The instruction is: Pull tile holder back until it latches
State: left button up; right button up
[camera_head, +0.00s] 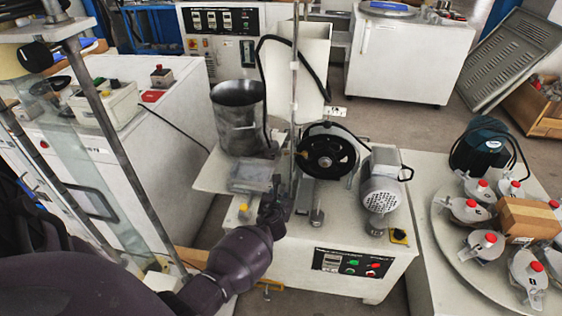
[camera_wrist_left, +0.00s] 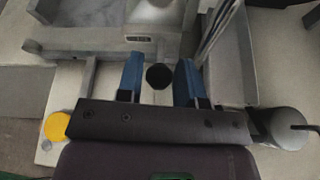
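My left gripper (camera_head: 273,203) is at the front left of the white bench machine (camera_head: 345,240), beside its upright metal parts. In the left wrist view the two blue fingers of the gripper (camera_wrist_left: 160,80) are apart, one on each side of a round black knob (camera_wrist_left: 159,76). I cannot tell whether either finger touches the knob. A grey metal piece with a small dark label (camera_wrist_left: 148,42), perhaps the tile holder, lies just beyond the knob. In the head view the gripper and forearm hide the knob. My right gripper is in neither view.
A metal pot (camera_head: 238,120) stands at the machine's back left, and a black wheel (camera_head: 327,152) is right of the uprights. A grey motor (camera_head: 381,190) sits further right. A round turntable (camera_head: 455,235) with several clamps is at the far right. A glass-sided frame (camera_head: 95,170) stands left.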

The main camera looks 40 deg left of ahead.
pick_arm(q)
jog(key=shift+w+a+f, duration=0.25)
jog(key=shift+w, duration=0.15)
jog(key=shift+r, duration=0.1)
grip_shut()
jog(key=shift+a, duration=0.1)
